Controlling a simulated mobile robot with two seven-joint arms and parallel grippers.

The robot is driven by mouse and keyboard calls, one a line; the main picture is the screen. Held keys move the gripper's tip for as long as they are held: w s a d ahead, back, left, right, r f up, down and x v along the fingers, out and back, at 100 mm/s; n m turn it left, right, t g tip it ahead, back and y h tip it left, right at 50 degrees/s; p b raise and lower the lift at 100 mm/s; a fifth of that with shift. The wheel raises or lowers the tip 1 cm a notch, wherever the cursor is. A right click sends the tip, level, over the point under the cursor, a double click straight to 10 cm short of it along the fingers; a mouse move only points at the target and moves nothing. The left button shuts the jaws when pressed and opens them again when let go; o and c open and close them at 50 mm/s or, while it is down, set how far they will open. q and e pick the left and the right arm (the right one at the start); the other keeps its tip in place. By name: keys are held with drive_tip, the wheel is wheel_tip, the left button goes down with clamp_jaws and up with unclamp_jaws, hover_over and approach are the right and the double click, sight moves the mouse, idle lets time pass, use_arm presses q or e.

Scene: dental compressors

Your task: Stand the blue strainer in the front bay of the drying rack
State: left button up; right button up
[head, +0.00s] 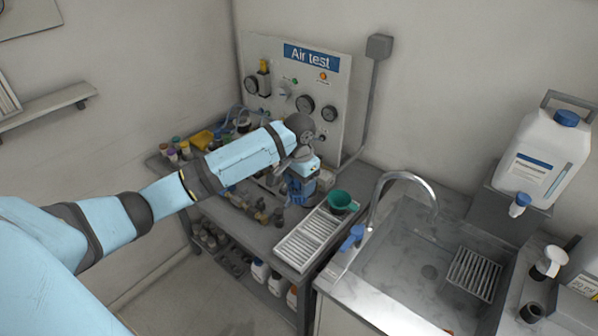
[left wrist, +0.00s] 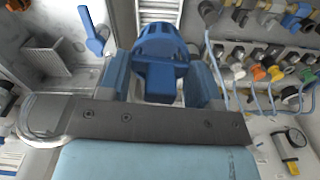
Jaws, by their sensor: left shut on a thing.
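The blue strainer (head: 302,190) is in my left gripper (head: 302,172) in the head view, just left of the drying rack's back part. In the left wrist view the slotted blue strainer (left wrist: 160,48) sits between the two blue fingers, which are shut on it. The white slatted drying rack (head: 303,238) lies at the right end of the bench, beside the sink. Its slats also show beyond the strainer in the left wrist view (left wrist: 160,8). A green strainer or cup (head: 341,201) is at the rack's back end. My right gripper is in neither view.
Brass fittings (head: 262,213) crowd the bench to the left. The Air test panel (head: 300,85) stands behind. The rack's front slats look bare.

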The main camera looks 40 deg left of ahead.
use_arm(q)
drive_tip(key=shift+f+b, duration=4.7)
drive_tip(key=shift+f, duration=6.25)
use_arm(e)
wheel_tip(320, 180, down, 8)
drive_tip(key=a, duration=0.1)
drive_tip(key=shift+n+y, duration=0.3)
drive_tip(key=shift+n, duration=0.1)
use_arm(q)
drive_tip(key=shift+f, duration=0.1)
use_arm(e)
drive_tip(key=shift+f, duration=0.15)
use_arm(q)
drive_tip(key=shift+f, duration=0.3)
drive_tip(key=shift+f+b, duration=0.35)
drive_tip(key=shift+f, duration=0.6)
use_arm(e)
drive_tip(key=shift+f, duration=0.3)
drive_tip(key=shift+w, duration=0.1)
use_arm(q)
drive_tip(key=o, duration=1)
drive_tip(key=c, duration=0.3)
